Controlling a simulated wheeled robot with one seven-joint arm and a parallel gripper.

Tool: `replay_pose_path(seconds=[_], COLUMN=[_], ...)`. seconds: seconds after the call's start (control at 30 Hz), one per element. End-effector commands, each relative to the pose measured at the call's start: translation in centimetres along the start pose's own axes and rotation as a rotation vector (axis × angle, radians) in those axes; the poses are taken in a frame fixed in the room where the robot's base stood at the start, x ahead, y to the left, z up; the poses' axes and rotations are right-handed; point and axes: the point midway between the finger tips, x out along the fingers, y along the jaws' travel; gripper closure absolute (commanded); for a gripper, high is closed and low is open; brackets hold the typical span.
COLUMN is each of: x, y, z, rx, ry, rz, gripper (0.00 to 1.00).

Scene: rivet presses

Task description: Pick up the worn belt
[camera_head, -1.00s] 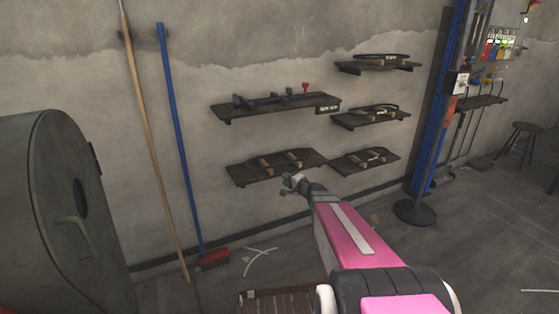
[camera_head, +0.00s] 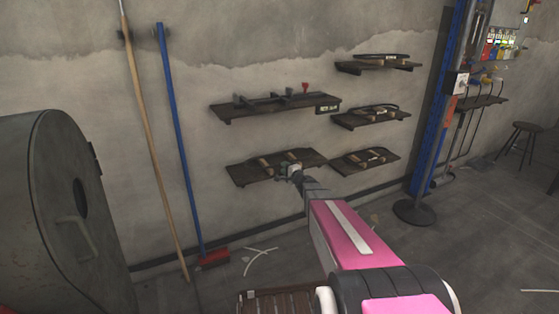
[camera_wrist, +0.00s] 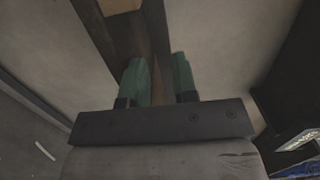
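My gripper (camera_head: 287,168) is at the lower left wall shelf (camera_head: 244,176), in front of its right part. In the wrist view its two green fingertips (camera_wrist: 160,80) stand apart, and I see nothing clearly clamped between them. A dark brown strip (camera_wrist: 157,35) runs up beyond the fingers; whether it is shelf or belt I cannot tell. Dark looped belts lie on the right shelves, on the top one (camera_head: 385,56), the middle one (camera_head: 383,107) and the lower one (camera_head: 372,153). No label tells me which belt is worn.
Wooden blocks (camera_head: 292,156) sit on the lower left shelf, close to my gripper. The upper left shelf (camera_head: 240,112) holds dark parts and a red piece. A blue upright (camera_head: 432,120) stands at right; a blue-handled broom (camera_head: 178,130) leans at left.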

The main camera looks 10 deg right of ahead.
Motion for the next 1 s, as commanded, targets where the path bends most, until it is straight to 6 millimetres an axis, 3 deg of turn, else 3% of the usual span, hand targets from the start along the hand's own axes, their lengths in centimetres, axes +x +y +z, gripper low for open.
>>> replay_pose_path(seconds=[0.1, 0.27, 0.5, 0.6, 1.0], x=[2.1, 3.9, 3.9, 3.9, 3.9], y=[-0.2, -0.1, -0.2, -0.2, -0.4], z=[0.2, 0.1, 0.2, 0.2, 0.2], rx=[0.000, 0.000, 0.000, 0.000, 0.000], ry=[-0.002, -0.001, 0.000, -0.001, -0.001], rz=[-0.001, 0.000, 0.000, 0.000, 0.000], gripper=[0.73, 0.73, 0.73, 1.00, 1.00])
